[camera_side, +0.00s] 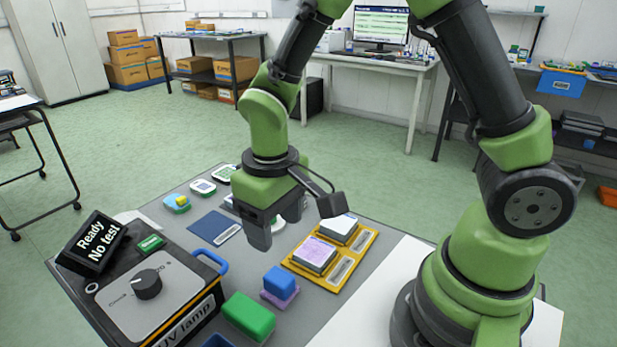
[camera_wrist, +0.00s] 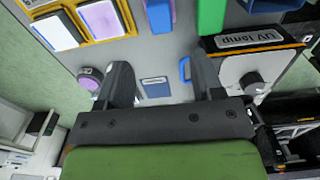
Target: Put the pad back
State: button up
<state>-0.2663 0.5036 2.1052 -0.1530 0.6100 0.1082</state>
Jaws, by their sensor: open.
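A yellow tray (camera_side: 354,272) holds two square pads side by side. One pad has a lilac top (camera_side: 315,253) and the other has a white top (camera_side: 339,227). In the wrist view the fingers (camera_wrist: 162,82) point toward the table, apart from the pads.
A UV lamp box (camera_side: 160,290) with a knob and a "Ready No test" display stands at left. A blue block (camera_side: 280,281) and a green block (camera_side: 249,316) stand at the front. A dark blue plate (camera_side: 213,228) lies flat. A round purple-topped thing (camera_wrist: 90,78) is beside one finger.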

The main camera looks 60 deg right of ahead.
jog(key=s+d+r+m+t+y, duration=0.1)
jog(key=s+d+r+m+t, duration=0.1)
jog(key=s+r, duration=0.4)
jog(key=s+d+r+m+t+y, duration=0.1)
jog(key=s+r+t, duration=0.4)
jog(key=r, duration=0.6)
jog(key=shift+s+d+r+m, duration=0.25)
jog(key=shift+s+d+m, duration=0.2)
jog(key=shift+d, duration=0.25)
